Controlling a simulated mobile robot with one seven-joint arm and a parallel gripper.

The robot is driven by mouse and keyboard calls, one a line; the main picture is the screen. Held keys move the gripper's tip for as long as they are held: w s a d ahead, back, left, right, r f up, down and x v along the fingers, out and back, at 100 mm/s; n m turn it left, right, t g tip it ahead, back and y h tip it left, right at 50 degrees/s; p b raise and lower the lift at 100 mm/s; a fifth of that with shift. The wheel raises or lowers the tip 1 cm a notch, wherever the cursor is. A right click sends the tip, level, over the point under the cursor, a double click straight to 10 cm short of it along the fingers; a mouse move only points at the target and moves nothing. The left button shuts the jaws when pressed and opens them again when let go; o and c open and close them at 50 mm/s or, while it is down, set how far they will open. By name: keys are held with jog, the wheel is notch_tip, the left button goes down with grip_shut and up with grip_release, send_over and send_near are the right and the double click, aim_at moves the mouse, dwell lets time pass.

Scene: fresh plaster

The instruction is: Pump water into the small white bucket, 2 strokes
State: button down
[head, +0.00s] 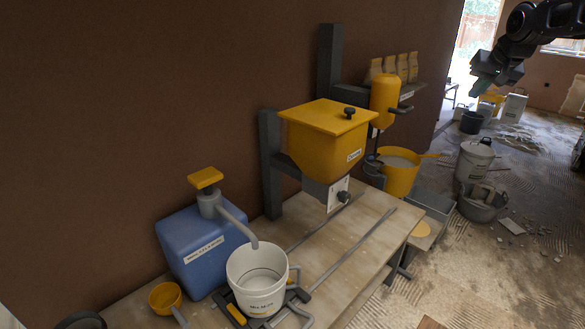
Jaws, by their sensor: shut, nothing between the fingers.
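A blue water container (203,252) with a label stands at the left of the bench. Its yellow pump head (205,178) sits raised on a grey neck, and a grey spout (238,228) curves down to the right. The small white bucket (257,283) stands upright in front of the spout, whose end is over or near its back rim. I cannot tell whether the bucket's pale inside holds water. My gripper (478,82) is shut and empty at the upper right, in the air far from the pump and bucket.
The bucket rests on a dark carrier (290,296) with grey handles on the wooden bench (330,262). A yellow hopper (325,145) and an orange dispenser (384,97) stand behind. A yellow bucket (399,178) is at the bench's far end. A small orange cup (165,297) is left.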

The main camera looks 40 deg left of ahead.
jog(key=s+a+f+n+y, duration=0.1)
jog(key=s+a, duration=0.4)
jog(key=a, duration=0.8)
jog(key=s+a+f+n+g+y, duration=0.1)
jog(key=s+a, duration=0.5)
jog(key=a, duration=0.7)
jog(key=s+a+f+n+g+y, duration=0.1)
jog(key=s+a+f, duration=0.2)
jog(key=a, duration=1)
jog(key=shift+s+a+f, duration=0.15)
jog(key=shift+s, duration=0.6)
jog(key=shift+s+a+f, duration=0.1)
jog(key=shift+s+a, duration=0.05)
jog(key=shift+s, duration=0.6)
jog(key=s+a+f+n+g+y, duration=0.1)
jog(key=s+a+f, duration=0.2)
jog(key=s+a, duration=0.45)
jog(key=s+a+f+g, duration=0.1)
jog(key=s+a+f, duration=0.2)
jog(key=s+a, duration=0.4)
jog(key=g, duration=0.2)
send_over(201, 172)
jog(key=d, duration=0.3)
notch_tip(201, 172, down, 7)
jog(key=shift+w+d+r+n, duration=0.1)
jog(key=shift+d+n, duration=0.1)
jog(key=shift+n, duration=0.2)
jog(key=shift+f, duration=4.4)
jog(key=shift+f, duration=0.15)
jog(key=shift+f, duration=0.3)
